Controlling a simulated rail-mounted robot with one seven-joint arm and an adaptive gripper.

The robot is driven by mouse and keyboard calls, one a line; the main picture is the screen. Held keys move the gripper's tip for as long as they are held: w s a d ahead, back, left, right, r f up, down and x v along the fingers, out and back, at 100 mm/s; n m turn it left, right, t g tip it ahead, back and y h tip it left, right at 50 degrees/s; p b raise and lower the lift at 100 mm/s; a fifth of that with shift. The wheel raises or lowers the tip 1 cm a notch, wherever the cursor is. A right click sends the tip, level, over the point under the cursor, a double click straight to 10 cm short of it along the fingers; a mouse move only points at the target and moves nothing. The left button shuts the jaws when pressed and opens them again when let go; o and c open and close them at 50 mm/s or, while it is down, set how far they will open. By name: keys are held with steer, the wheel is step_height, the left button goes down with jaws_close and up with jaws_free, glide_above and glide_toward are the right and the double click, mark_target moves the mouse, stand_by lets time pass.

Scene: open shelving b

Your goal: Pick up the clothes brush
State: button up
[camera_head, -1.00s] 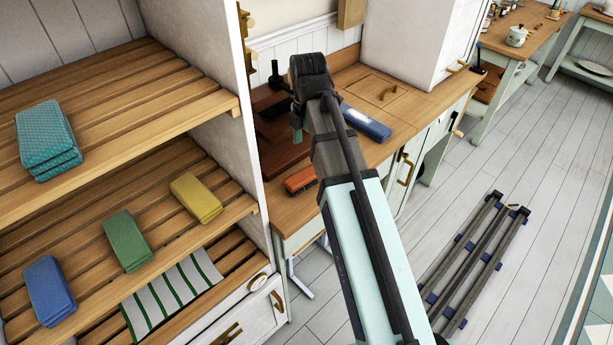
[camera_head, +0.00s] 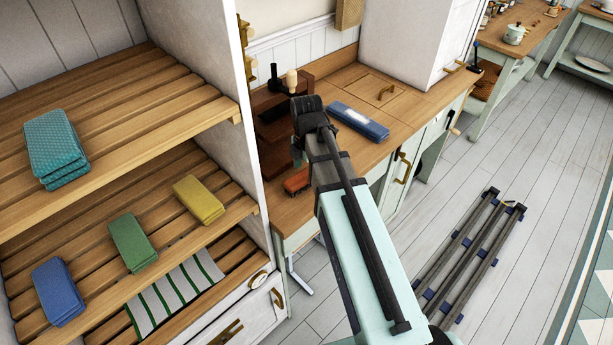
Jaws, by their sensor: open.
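An orange-red block-like object with a darker lower edge, probably the clothes brush (camera_head: 297,181), lies on the wooden counter near its front left edge. My arm covers its right end. My arm reaches up from the bottom of the head view across the counter front, and its dark far end is above the counter, behind and a little right of the brush. I see nothing held.
A blue box (camera_head: 358,122) lies on the counter (camera_head: 400,112) right of my arm. A dark brown stand (camera_head: 272,125) is at the back left. The white shelf side wall (camera_head: 225,100) borders the counter on the left. Folded cloths (camera_head: 57,150) lie on the shelves.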

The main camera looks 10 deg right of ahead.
mark_target(307, 174)
steer(key=shift+f, duration=1.35)
steer(key=c, duration=1.3)
steer(key=shift+r, duration=0.15)
step_height(307, 174, up, 20)
steer(key=b, duration=0.3)
steer(key=shift+b, duration=0.35)
